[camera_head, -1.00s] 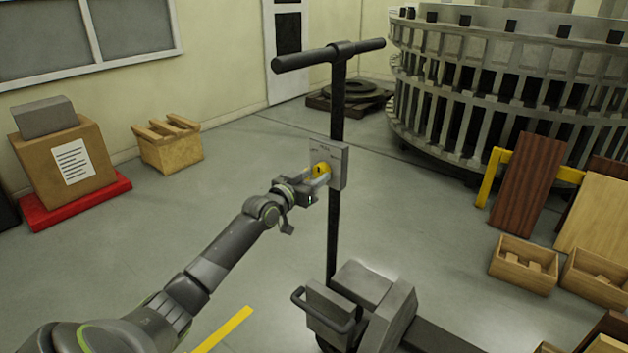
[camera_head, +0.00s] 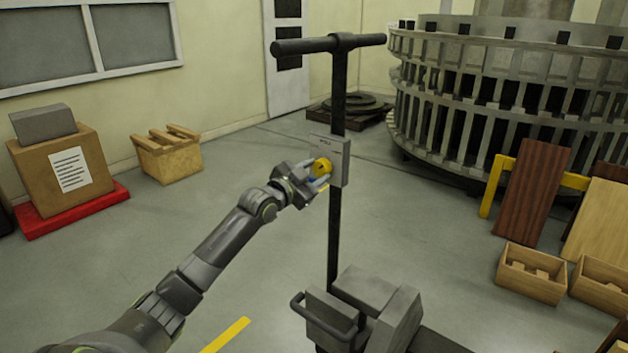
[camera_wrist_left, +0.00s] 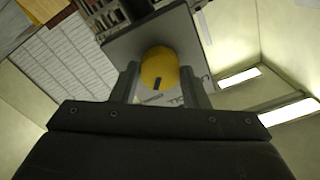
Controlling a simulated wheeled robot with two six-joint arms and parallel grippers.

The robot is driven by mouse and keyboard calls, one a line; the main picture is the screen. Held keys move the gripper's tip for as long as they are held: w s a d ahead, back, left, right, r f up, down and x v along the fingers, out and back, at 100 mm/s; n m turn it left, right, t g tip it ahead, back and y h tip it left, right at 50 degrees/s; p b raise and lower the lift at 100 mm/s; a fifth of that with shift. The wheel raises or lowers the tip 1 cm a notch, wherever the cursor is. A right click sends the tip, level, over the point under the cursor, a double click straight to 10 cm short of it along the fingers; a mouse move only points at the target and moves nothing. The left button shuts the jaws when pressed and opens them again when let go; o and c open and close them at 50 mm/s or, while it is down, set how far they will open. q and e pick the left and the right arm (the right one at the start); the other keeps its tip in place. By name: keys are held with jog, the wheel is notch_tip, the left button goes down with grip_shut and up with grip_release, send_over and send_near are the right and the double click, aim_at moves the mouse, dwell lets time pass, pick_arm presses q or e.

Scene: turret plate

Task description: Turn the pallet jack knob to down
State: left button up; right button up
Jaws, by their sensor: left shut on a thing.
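The yellow knob (camera_head: 321,167) sits on a grey control plate (camera_head: 340,152) fixed to the black upright of the pallet jack (camera_head: 335,235). My left gripper (camera_head: 319,176) reaches it from the lower left and is shut on it. In the left wrist view the knob (camera_wrist_left: 159,69) stands between the two fingers of my left gripper (camera_wrist_left: 160,82), with a dark mark on its face. The plate (camera_wrist_left: 203,62) behind it is tilted in that view. Some lettering on the plate shows, partly hidden by a finger. My right gripper is not in view.
The jack's black T-handle (camera_head: 330,44) stands above the plate and its grey body (camera_head: 375,300) is below. A cardboard box (camera_head: 60,165) and a wooden crate (camera_head: 168,155) stand at the left. Open wooden boxes (camera_head: 530,275) lie at the right. Floor around the jack is largely clear.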

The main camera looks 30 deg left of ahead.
pick_arm(q)
jog(key=shift+m+b, duration=0.5)
jog(key=shift+m, duration=0.5)
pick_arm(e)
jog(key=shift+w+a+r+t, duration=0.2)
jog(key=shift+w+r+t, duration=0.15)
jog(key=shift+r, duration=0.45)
pick_arm(q)
jog(key=o, duration=1)
jog(key=shift+s, duration=0.1)
jog(key=shift+s, duration=0.2)
jog(key=shift+s+a+f+p, duration=0.15)
jog(key=shift+s+p, duration=0.85)
jog(key=shift+s, duration=1.8)
jog(key=shift+s+a+r+p, duration=0.2)
jog(key=shift+s+p, duration=0.8)
jog(key=shift+s, duration=1.8)
jog(key=shift+s+a+f+p, duration=0.2)
jog(key=shift+s+p, duration=0.8)
jog(key=shift+s, duration=1.8)
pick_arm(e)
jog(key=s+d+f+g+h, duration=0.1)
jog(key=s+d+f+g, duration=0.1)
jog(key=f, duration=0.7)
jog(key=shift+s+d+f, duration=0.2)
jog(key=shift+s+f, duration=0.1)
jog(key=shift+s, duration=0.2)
